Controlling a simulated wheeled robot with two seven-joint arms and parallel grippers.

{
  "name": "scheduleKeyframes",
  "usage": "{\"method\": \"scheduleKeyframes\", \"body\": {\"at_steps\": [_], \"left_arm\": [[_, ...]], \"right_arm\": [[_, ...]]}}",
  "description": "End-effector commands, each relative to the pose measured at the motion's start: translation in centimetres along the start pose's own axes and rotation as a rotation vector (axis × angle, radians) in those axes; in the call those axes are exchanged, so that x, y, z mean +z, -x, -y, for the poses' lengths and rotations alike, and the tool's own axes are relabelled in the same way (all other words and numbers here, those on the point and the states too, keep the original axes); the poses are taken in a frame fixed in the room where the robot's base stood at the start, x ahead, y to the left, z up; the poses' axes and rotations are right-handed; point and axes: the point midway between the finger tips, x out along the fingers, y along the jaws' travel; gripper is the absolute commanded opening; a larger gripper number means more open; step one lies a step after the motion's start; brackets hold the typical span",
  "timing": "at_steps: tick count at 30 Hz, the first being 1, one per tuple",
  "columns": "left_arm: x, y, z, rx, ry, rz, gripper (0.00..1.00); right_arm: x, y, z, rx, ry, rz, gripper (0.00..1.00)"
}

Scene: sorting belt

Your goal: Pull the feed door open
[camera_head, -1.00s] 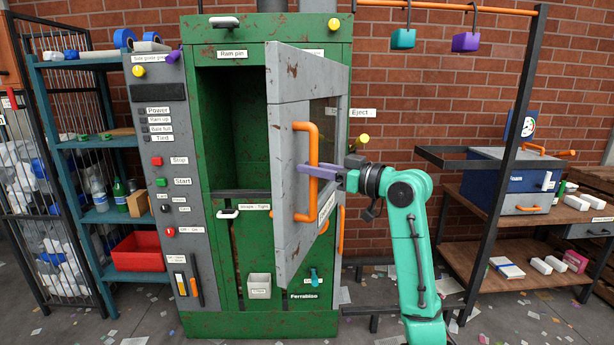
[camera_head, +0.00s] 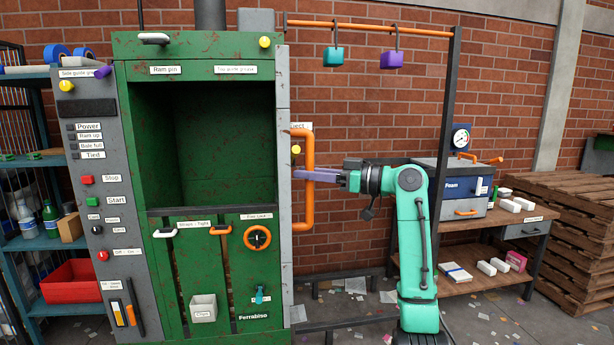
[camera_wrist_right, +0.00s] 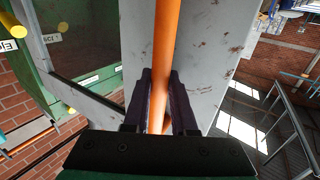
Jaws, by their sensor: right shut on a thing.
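The feed door (camera_head: 284,130) is a grey panel hinged on the right side of the green machine. It stands wide open and shows nearly edge-on in the head view. Its orange handle (camera_head: 308,205) is on the right of the panel; the handle also runs through the middle of the right wrist view (camera_wrist_right: 166,45). My right gripper (camera_head: 303,174) is shut on the handle, its dark jaws on both sides of the bar in the wrist view. The feed opening (camera_head: 205,140) is uncovered and looks empty. My left gripper is not in view.
The green machine has a grey control panel (camera_head: 95,180) on its left. Blue shelves with a red bin (camera_head: 70,282) stand further left.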

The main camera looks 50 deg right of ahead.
Motion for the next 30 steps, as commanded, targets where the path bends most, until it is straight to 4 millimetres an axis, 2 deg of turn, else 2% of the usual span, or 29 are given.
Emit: {"method": "scheduleKeyframes", "body": {"at_steps": [4,5,6,7,16,20,23,30], "left_arm": [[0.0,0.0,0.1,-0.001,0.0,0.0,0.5],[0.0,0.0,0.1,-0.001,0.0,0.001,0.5],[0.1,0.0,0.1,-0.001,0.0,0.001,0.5],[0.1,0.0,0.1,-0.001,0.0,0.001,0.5],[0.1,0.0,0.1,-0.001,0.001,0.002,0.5],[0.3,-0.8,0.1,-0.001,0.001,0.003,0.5],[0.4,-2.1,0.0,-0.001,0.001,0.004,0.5],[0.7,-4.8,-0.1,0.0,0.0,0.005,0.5]], "right_arm": [[0.1,-0.1,0.0,-0.001,0.0,0.004,0.0],[0.1,-0.1,0.0,-0.001,0.0,0.004,0.28],[0.1,-0.1,0.0,-0.001,0.0,0.004,0.44],[0.1,-0.1,0.0,0.0,0.0,0.003,0.55],[0.0,0.0,0.0,0.001,0.001,0.001,0.55],[0.2,1.1,0.0,0.002,0.002,0.0,0.55],[0.6,3.4,0.0,0.003,0.004,-0.001,0.55],[0.5,10.6,0.0,0.003,0.003,-0.001,0.55]]}}
